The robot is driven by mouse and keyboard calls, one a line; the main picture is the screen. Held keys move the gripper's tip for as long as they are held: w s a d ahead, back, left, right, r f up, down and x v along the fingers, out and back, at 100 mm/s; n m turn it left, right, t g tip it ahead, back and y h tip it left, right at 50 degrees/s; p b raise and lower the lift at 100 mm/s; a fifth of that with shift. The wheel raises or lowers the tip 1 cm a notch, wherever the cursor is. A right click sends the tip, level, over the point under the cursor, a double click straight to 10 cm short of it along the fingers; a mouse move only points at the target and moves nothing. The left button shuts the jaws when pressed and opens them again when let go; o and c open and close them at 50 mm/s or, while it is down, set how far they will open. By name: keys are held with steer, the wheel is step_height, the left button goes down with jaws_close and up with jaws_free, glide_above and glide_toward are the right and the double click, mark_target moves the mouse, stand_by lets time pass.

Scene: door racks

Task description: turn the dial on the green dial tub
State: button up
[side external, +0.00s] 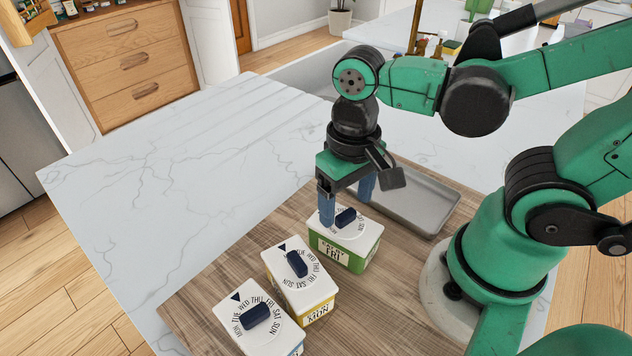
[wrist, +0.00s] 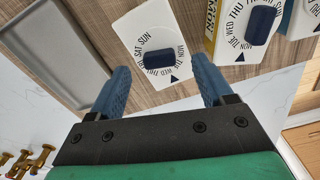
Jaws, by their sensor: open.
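The green dial tub (side external: 345,254) stands on the wooden board, with a white lid and a green side label reading FRI. Its dark blue dial knob (side external: 346,217) sits on the lid, ringed by day names; the knob also shows in the wrist view (wrist: 159,58). My gripper (side external: 346,205) is right above this tub, pointing down. Its two blue fingers are spread apart. In the wrist view my gripper (wrist: 160,85) has one finger on each side of the lid's near end, with the knob beyond and between the fingertips. I cannot tell whether the fingers touch the lid.
A yellow dial tub (side external: 300,282) and a blue dial tub (side external: 257,322) stand to the left and nearer on the board. A grey tray (side external: 420,203) lies close behind the green tub. The white marble counter (side external: 190,165) to the left is clear.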

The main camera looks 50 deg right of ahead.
mark_target(346, 213)
steer(key=shift+r, duration=1.9)
steer(key=shift+f, duration=2.85)
jaws_close()
